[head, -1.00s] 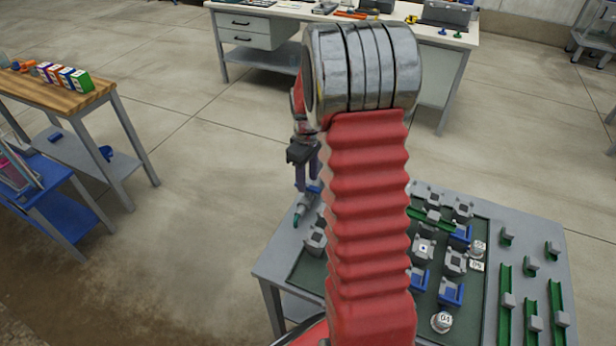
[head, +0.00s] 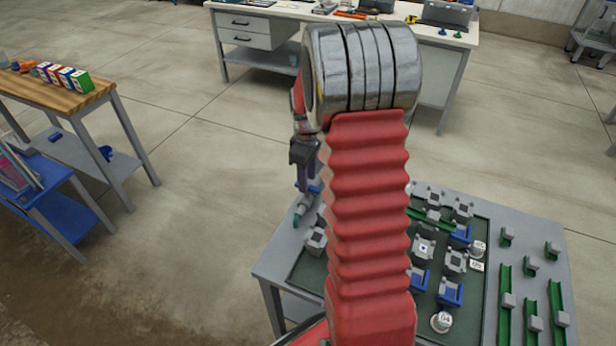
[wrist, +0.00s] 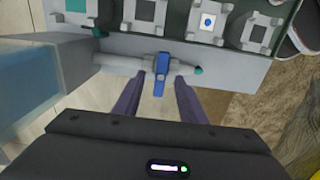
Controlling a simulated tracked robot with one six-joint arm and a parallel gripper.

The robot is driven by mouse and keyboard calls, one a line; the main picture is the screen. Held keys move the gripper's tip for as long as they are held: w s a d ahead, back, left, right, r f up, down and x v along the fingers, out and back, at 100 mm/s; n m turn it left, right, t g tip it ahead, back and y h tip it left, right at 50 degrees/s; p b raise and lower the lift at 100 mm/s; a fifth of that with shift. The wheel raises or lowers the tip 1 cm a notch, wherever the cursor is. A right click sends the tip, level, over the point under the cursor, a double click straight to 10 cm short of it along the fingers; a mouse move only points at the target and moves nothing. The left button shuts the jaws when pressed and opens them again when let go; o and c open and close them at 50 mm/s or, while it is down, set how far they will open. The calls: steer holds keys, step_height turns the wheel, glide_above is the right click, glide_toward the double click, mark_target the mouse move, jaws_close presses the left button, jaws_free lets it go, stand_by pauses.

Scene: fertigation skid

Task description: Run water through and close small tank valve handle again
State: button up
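The blue valve handle (wrist: 159,78) sits on a grey pipe (wrist: 120,62) along the table's near edge in the wrist view. The handle lies crosswise to the pipe and points toward my gripper. My gripper (wrist: 158,82) is open, with one dark purple finger on each side of the handle; I see gaps at both sides and cannot tell depth. The pipe has a teal end (wrist: 198,70). A translucent blue body (wrist: 40,90) stands at the left; I cannot tell if it is the tank. In the head view my gripper (head: 303,182) is above the table's left corner, partly behind my arm.
The grey table (head: 535,240) carries a dark green panel (head: 475,310) with several grey and blue fittings, and green rails at its right. A wooden bench (head: 70,97) and blue cart (head: 55,225) stand left, a white workbench (head: 265,15) behind. Floor between is clear.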

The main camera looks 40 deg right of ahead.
steer(key=shift+f, duration=0.1)
steer(key=shift+f, duration=2.15)
jaws_close()
